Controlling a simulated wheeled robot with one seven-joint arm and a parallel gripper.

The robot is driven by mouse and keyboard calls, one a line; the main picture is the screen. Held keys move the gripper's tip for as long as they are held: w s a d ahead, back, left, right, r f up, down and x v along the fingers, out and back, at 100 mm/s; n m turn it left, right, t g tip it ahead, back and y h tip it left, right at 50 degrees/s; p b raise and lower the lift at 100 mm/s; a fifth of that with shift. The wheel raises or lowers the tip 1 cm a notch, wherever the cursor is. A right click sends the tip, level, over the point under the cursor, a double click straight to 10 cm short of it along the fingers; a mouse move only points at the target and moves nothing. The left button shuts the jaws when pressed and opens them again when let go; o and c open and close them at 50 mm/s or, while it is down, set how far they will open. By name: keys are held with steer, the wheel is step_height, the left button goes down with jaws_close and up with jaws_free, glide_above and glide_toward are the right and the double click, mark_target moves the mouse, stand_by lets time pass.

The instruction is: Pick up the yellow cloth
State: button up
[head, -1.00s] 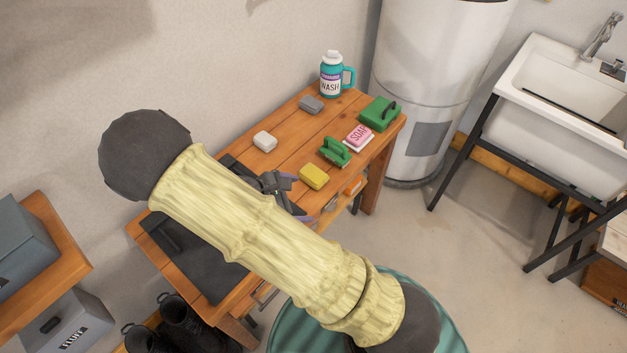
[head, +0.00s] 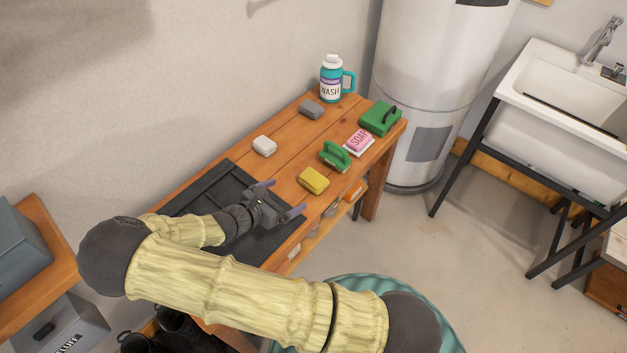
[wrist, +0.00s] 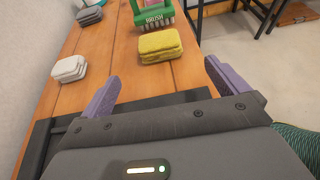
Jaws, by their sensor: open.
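The yellow cloth (head: 313,180) looks like a small folded block lying on the wooden table near its front edge. The fingers also show in the wrist view (wrist: 160,88).
A green brush (head: 335,155) stands just behind the cloth. A pink soap (head: 358,141), a green block with a handle (head: 380,117), a white folded piece (head: 264,146), a grey one (head: 311,109) and a wash bottle (head: 331,80) share the table (head: 290,150). A black tray (head: 205,190) lies left.

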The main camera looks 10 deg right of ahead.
mark_target(308, 182)
steer(key=x, duration=0.8)
steer(key=shift+w+d+f, duration=0.1)
steer(key=shift+d, duration=0.1)
steer(key=shift+p+x, duration=0.55)
steer(key=shift+x, duration=2.05)
steer(key=c, duration=1.1)
